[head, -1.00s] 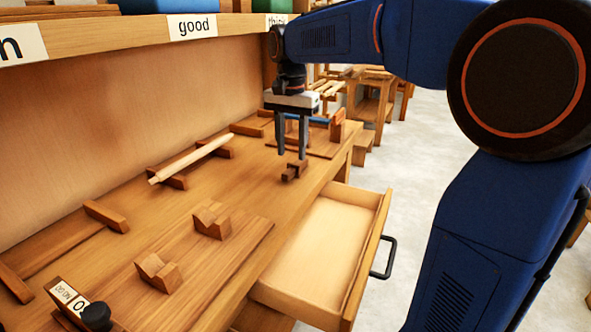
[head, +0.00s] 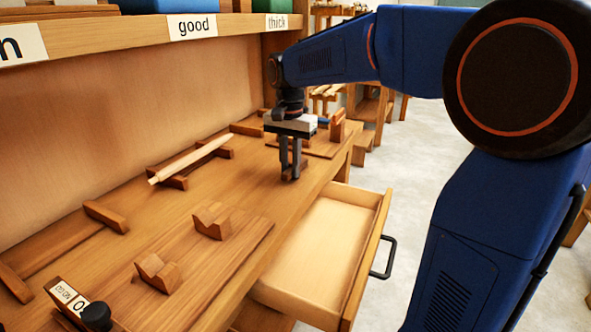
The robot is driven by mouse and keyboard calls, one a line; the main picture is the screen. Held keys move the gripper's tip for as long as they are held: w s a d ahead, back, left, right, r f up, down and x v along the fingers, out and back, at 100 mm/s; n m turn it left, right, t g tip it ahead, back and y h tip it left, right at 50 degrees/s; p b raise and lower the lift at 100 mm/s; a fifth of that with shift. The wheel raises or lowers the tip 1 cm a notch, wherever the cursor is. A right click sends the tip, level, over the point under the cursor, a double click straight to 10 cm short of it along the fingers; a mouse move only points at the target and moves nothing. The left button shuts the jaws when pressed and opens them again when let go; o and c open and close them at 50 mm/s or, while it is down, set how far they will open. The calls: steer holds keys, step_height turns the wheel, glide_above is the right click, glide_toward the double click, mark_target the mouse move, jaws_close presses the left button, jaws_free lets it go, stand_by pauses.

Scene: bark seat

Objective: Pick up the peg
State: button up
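A small brown wooden piece (head: 304,164), which looks like the peg, lies on the bench top near its front edge, beyond the open drawer. My gripper (head: 290,173) points straight down with its two grey fingers low at this piece. The fingers cover most of it, so only small bits of brown show around them. The fingers look closer together than before, but I cannot tell whether they are touching the piece or shut on it.
A pale wooden rod (head: 190,160) lies across two supports to the left. Two notched blocks (head: 211,220) stand on a board (head: 245,235) in the foreground. An open, empty drawer (head: 325,245) juts out at the front. A labelled shelf (head: 130,38) overhangs the back of the bench.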

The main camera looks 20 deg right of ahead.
mark_target(290, 170)
steer(key=shift+r, duration=0.1)
jaws_close()
step_height(290, 170, up, 10)
stand_by(0.3)
stand_by(1.2)
